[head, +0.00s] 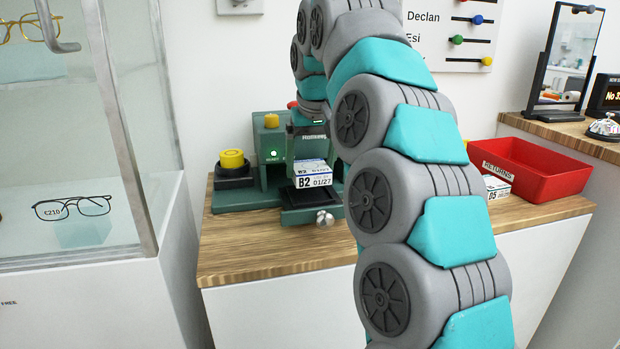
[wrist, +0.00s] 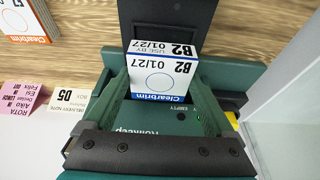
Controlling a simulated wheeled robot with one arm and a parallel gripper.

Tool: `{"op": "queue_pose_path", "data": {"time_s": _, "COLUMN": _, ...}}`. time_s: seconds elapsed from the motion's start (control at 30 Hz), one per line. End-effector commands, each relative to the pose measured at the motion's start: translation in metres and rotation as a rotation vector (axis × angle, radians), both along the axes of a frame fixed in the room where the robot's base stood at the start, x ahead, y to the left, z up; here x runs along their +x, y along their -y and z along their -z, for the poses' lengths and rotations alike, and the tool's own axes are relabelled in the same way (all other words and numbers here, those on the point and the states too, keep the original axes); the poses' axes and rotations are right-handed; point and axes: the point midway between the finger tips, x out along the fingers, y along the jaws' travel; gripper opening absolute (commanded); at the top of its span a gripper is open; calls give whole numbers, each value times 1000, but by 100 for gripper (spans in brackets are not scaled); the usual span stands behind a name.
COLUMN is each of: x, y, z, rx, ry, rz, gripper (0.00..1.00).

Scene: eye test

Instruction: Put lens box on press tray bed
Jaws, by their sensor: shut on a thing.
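The lens box (head: 312,172), white with a blue edge and marked B2 01/27, is at the front of the green press, above or on the dark press tray bed (head: 303,196). I cannot tell whether it touches the bed. My gripper (head: 310,148) is around the box from above and shut on it. In the wrist view the same box (wrist: 163,72) sits between the green fingers of my gripper (wrist: 163,92), with a dark bed-like surface (wrist: 165,12) beyond it. Part of the press is hidden behind my arm.
The press has a yellow knob (head: 232,159) at left and a lit green lamp. A red returns tray (head: 545,184) is at right, with a white box (head: 497,186) beside it. A glass case (head: 75,130) stands at left. Another box (wrist: 25,20) shows in the wrist view.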

Motion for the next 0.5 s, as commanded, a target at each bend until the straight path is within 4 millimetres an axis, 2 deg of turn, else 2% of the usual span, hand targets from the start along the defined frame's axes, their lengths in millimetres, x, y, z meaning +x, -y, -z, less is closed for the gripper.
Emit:
{"op": "queue_pose_path", "data": {"time_s": 0.17, "x": 1, "y": -2, "z": 6, "rx": -1, "ry": -2, "rz": -1, "gripper": 34}}
{"op": "queue_pose_path", "data": {"time_s": 0.5, "x": 1, "y": -1, "z": 33, "rx": 1, "ry": -2, "rz": -2, "gripper": 34}}
